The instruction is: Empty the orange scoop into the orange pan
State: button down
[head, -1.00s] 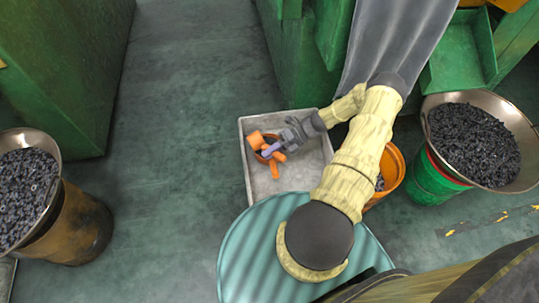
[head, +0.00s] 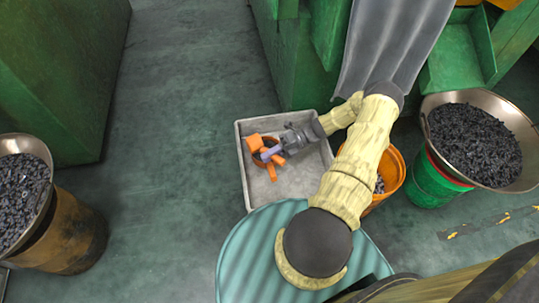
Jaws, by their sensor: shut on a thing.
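My gripper (head: 276,151) is over the grey tray, its grey and purple fingers shut on the orange scoop (head: 254,142). The scoop shows as a blocky orange piece at the left with more orange parts below the fingers. A round, brownish-orange rim, which looks like the orange pan (head: 266,141), lies in the tray directly under or beside the scoop. The fingers and scoop cover much of it. I cannot tell whether the scoop touches the pan, how far it is tilted, or what either holds.
The grey tray (head: 243,183) stands on the floor by a green machine. An orange bucket (head: 399,170) with small parts is right of it. Wide metal bowls of dark parts stand at right (head: 427,112) and left (head: 47,158). A ribbed teal lid (head: 240,250) is in front.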

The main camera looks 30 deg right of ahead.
jog(key=w+a+r+m+t+h, duration=0.1)
jog(key=w+a+r+m+t, duration=0.1)
jog(key=a+r+m+t, duration=0.1)
jog(key=w+a+r+m+t+h, duration=0.2)
jog(key=a+r+t, duration=0.3)
jog(key=r, duration=0.5)
jog(key=shift+w+a+r+m, duration=0.25)
jog(key=shift+a+r+m, duration=0.05)
jog(key=shift+a+m, duration=0.6)
